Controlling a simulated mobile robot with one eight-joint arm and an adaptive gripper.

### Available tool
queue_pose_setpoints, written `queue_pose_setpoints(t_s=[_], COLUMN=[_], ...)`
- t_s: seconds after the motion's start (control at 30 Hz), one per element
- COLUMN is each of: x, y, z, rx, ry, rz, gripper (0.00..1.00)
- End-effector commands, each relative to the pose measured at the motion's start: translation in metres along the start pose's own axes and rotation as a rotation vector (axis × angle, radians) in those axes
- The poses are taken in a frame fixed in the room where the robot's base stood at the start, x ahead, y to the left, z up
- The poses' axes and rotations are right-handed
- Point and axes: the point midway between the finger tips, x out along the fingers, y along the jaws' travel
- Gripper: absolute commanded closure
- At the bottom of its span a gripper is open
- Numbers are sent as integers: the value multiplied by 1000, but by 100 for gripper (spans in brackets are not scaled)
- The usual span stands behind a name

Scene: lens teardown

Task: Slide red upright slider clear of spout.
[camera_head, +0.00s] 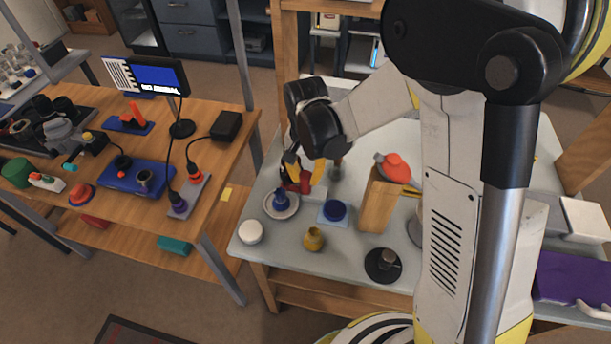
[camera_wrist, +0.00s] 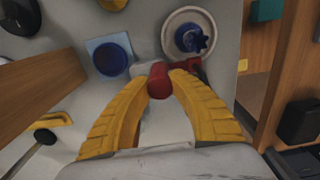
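The red upright slider (camera_wrist: 158,82) shows in the wrist view as a red cylinder between my yellow fingertips. My gripper (camera_wrist: 159,77) appears shut on it, with a fingertip against each side. In the head view my gripper (camera_head: 305,172) reaches down over the red part (camera_head: 305,184), which is partly hidden by the fingers. A pale block (camera_wrist: 147,46) lies beside the slider, and a darker red piece (camera_wrist: 192,66) shows behind the right finger. I cannot tell which part is the spout.
A white dish with a blue knob (camera_head: 281,203), a blue round part on a pad (camera_head: 335,211), a yellow pot (camera_head: 314,239) and a wooden block (camera_head: 379,203) stand close by. A black disc (camera_head: 382,265) lies nearer the front. The table's front left is partly clear.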

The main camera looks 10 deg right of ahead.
Motion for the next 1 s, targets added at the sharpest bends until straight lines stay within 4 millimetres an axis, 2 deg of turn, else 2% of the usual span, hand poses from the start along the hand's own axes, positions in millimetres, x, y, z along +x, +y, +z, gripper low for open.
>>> queue_pose_setpoints(t_s=[0.23, 0.5, 0.73, 0.77, 0.8, 1.0], x=[0, 1, 1, 1, 1, 0], y=[2, 32, 32, 32, 32, 32], z=[0, 0, 0, 0, 0, 0], rx=[1, 1, -1, -1, -1, 0], ry=[0, 0, 0, 0, 0, 0], rz=[0, 0, 0, 0, 0, 0], gripper=[100, 100, 100, 69, 57, 55])
